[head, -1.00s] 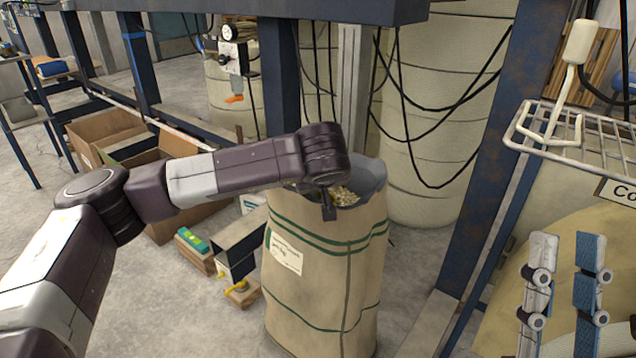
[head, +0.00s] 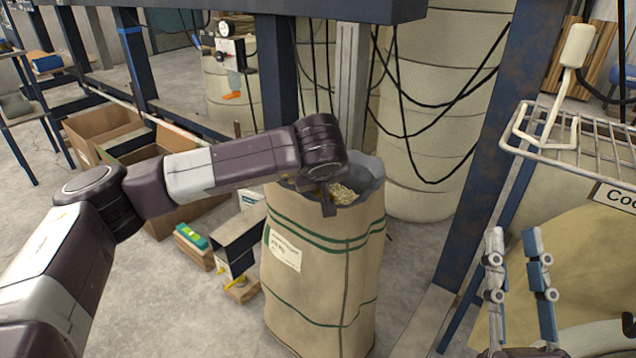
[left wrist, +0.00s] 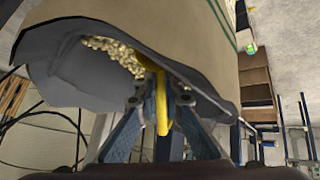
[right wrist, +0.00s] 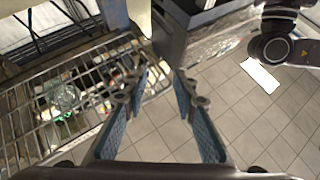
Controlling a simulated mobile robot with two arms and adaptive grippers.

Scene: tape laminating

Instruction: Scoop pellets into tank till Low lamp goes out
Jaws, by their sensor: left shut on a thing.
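A tall paper bag (head: 322,270) with green bands stands open on the floor, with pale pellets (head: 340,195) inside its grey liner. My left gripper (left wrist: 158,98) is at the bag's mouth, shut on a yellow scoop (left wrist: 161,110). Pellets (left wrist: 112,52) show just beyond the scoop in the left wrist view. The scoop's far end is hidden, so I cannot tell its load. In the head view my wrist covers most of this gripper. My right gripper (head: 520,268) is open and empty at the right, below a wire rack. I cannot make out the tank or Low lamp.
The wire rack (head: 590,150) at the right holds a white-handled tool (head: 575,48). A blue post (head: 490,150) stands between bag and rack.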

